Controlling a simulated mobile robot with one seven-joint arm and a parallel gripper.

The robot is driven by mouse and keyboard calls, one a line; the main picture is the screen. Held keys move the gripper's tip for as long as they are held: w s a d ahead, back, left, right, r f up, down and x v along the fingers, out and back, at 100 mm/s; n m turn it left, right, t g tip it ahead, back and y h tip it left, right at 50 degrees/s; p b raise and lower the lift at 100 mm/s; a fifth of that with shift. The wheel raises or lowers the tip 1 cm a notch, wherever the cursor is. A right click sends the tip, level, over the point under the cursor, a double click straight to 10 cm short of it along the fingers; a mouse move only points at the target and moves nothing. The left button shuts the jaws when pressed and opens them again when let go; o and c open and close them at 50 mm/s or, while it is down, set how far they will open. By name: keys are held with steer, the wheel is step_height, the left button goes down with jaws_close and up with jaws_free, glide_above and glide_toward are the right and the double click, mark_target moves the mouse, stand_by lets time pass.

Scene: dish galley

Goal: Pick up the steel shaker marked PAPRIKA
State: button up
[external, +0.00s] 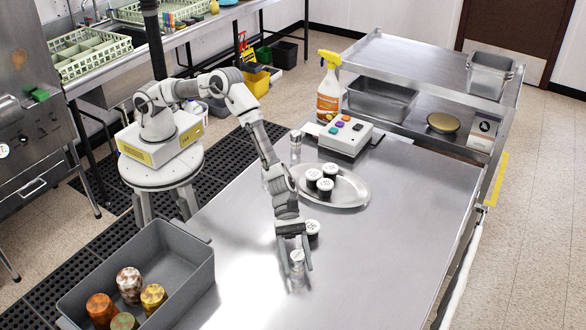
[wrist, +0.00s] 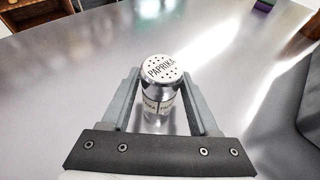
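The steel shaker marked PAPRIKA (wrist: 160,93) stands upright on the steel table, its perforated lid and printed label readable in the wrist view. It also shows in the external view (external: 297,258), near the table's middle. My gripper (external: 296,266) is open and reaches down around it, with one finger on each side. In the wrist view the fingers look slightly apart from the shaker's sides.
A dark shaker with a white lid (external: 313,230) stands close behind my gripper. More stand on an oval tray (external: 350,200). Another steel shaker (external: 296,142) is farther back. A grey bin (external: 178,262) with several colourful shakers is at left. The table's right side is clear.

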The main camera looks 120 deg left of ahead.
jaws_close()
steer(key=shift+r, duration=0.15)
